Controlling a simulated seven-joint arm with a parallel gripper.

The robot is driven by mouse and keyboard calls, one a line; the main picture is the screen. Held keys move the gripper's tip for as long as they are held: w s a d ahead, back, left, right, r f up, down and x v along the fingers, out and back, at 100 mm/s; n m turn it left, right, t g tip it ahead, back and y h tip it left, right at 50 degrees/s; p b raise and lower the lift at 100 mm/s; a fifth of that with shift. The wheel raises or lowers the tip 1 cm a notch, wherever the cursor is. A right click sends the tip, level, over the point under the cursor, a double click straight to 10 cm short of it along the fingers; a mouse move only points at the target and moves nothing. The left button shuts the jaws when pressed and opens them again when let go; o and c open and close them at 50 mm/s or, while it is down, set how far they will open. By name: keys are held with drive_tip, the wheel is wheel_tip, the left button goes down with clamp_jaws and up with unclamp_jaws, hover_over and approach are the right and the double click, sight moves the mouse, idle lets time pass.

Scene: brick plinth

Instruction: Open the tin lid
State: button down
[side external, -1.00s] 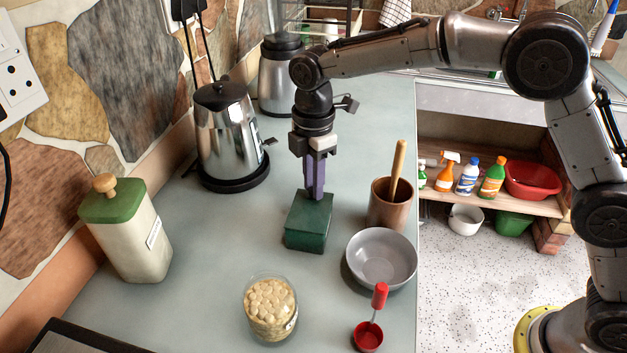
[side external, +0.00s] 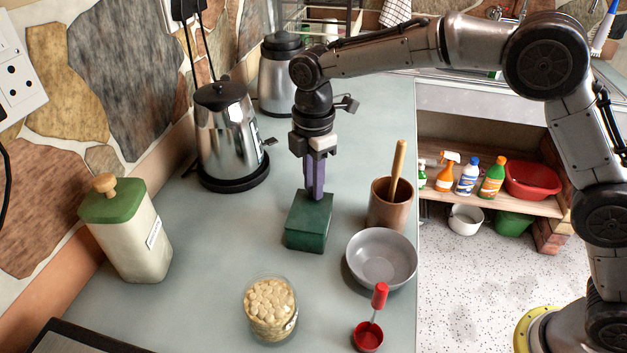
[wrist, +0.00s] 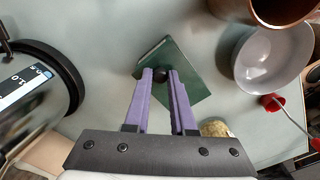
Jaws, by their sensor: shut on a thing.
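The green tin (side external: 307,232) stands closed on the counter, a dark green box with its lid (side external: 311,208) on top. My gripper (side external: 313,195) points straight down over the middle of the lid. In the wrist view, the purple fingers of my gripper (wrist: 161,77) are closed on a small dark knob (wrist: 161,74) at the centre of the green lid (wrist: 182,66). The lid looks seated on the tin, with no gap visible. In the side view the fingers hide the knob.
A wooden mortar with pestle (side external: 389,205) and a grey bowl (side external: 381,259) stand close right of the tin. A glass jar (side external: 270,309) and a red scoop (side external: 369,335) are in front. A kettle (side external: 229,135) and a green-lidded canister (side external: 128,230) stand left. Counter left of the tin is clear.

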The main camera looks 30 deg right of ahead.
idle(0.4)
drive_tip(key=w+d, duration=0.4)
drive_tip(key=shift+w+d, duration=0.2)
drive_tip(key=shift+w, duration=0.1)
drive_tip(key=c, duration=0.7)
unclamp_jaws()
drive_tip(key=shift+c, duration=0.2)
drive_tip(key=shift+r, duration=0.1)
wheel_tip(320, 180, up, 14)
